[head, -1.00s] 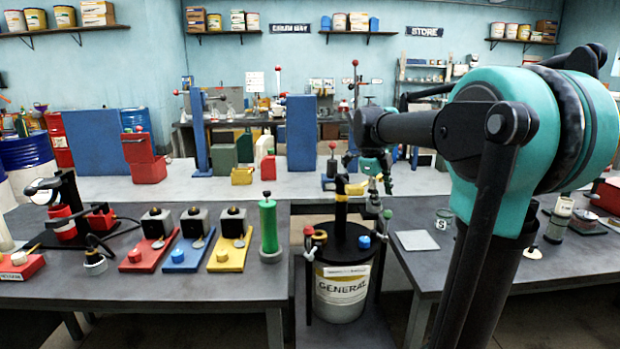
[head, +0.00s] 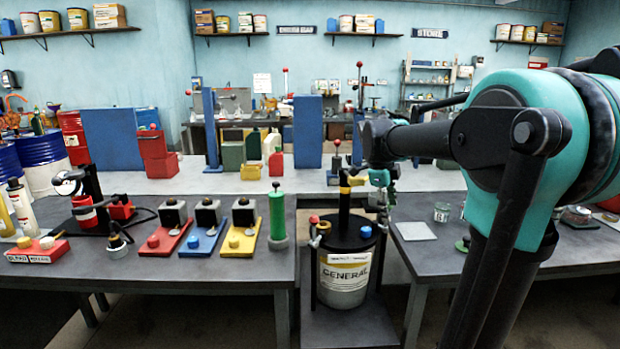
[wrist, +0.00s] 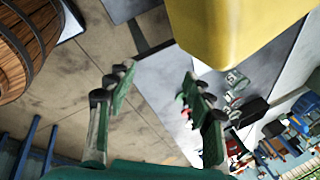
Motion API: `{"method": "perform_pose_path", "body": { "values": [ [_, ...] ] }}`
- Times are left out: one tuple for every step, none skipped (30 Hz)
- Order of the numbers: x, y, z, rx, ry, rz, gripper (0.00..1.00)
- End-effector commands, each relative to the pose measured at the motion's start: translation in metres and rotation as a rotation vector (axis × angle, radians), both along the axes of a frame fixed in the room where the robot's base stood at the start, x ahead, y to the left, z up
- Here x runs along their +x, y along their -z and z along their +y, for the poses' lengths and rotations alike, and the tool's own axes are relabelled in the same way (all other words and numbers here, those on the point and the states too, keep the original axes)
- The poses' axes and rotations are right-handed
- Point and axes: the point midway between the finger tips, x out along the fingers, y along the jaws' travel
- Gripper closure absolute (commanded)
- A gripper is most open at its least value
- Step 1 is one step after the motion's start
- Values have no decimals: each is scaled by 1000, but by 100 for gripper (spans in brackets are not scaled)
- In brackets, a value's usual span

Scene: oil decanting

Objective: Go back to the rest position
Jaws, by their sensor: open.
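My gripper (wrist: 158,85) shows in the wrist view with its two green fingers spread apart and nothing between them. In the head view it is small and partly hidden near the end of my teal and black arm, above and behind the drum with the label GENERAL (head: 345,275). A large yellow shape (wrist: 235,25) fills the top of the wrist view, close to the camera; I cannot tell what it is. My gripper appears clear of the bench tops.
A left bench holds a red (head: 165,241), a blue (head: 203,241) and a yellow (head: 240,241) station and a green cylinder (head: 277,220). A right bench holds a grey plate (head: 415,231) and a glass jar (head: 442,212). A wooden barrel (wrist: 28,45) shows in the wrist view.

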Motion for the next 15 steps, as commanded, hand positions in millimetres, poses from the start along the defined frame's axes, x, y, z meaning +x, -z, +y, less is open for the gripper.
{"method": "perform_pose_path", "body": {
  "values": [
    [-4, 5, 0, -1, -31, 7, 48],
    [-6, 7, 1, -2, -55, 12, 48],
    [-8, 11, 1, -4, -86, 20, 48],
    [-11, 15, 2, -6, -114, 26, 48],
    [-14, 18, 2, -8, -141, 32, 48],
    [-18, 23, 2, -12, -181, 41, 48],
    [-21, 27, 3, -15, -213, 47, 48],
    [-24, 31, 3, -17, -248, 54, 48],
    [-29, 37, 4, -21, -299, 64, 48],
    [-33, 43, 5, -24, -342, 71, 48],
    [-38, 49, 6, -30, -389, 79, 48],
    [-45, 58, 7, -37, -461, 91, 48],
    [-52, 65, 8, -42, -520, 100, 48],
    [-59, 73, 9, -50, -584, 111, 48],
    [-68, 83, 11, -61, -672, 122, 48]
  ]
}}
